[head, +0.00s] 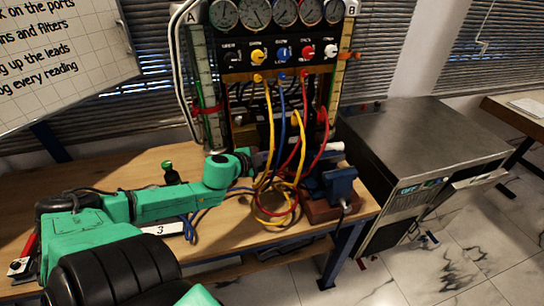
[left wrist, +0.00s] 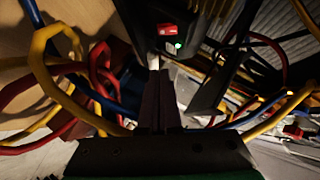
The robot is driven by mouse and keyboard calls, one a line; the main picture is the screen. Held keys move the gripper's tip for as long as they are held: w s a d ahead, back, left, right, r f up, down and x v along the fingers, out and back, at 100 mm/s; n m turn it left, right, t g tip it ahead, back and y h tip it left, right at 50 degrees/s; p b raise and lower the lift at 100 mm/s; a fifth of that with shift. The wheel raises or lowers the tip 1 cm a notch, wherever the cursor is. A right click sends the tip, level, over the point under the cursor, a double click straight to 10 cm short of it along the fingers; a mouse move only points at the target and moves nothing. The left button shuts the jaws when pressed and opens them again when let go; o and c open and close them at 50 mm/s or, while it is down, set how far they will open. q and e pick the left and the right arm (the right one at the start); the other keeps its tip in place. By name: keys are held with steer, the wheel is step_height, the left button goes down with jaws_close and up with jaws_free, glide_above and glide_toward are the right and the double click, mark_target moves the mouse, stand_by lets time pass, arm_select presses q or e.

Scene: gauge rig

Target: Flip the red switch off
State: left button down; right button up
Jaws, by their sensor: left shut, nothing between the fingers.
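The red switch (left wrist: 167,29) shows in the left wrist view as a small red rocker on a dark housing, with a lit green light (left wrist: 178,45) just below it. My left gripper (left wrist: 157,75) is shut and empty, with its fingertips pointing at the housing, a little below the switch in that view. I cannot tell whether they touch the housing. In the head view my left gripper (head: 264,158) is at the foot of the gauge rig (head: 290,80), partly behind cables, and I cannot make out the switch there. My right gripper is not in view.
Yellow, blue and red cables (head: 268,110) hang around my left gripper. A blue vise (head: 340,180) stands to its right on the wooden bench (head: 130,175). A green-topped joystick (head: 168,168) stands behind my left arm. A grey cabinet (head: 430,135) is at the right.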

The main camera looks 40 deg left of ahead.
mark_target(273, 146)
arm_select(q)
steer(key=w+a+f+b, duration=0.1)
steer(key=w+a+f, duration=0.2)
steer(key=w, duration=0.3)
steer(key=shift+w+f, duration=0.2)
steer(key=shift+f, duration=0.5)
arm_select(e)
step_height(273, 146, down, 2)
arm_select(q)
steer(key=shift+d, duration=0.1)
steer(key=shift+w+r+m+t+b, duration=0.15)
steer(key=shift+r+m+t+b, duration=0.25)
steer(key=shift+r+b, duration=0.15)
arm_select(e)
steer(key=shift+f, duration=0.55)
arm_select(q)
steer(key=shift+a+f, duration=0.1)
steer(key=shift+a, duration=0.1)
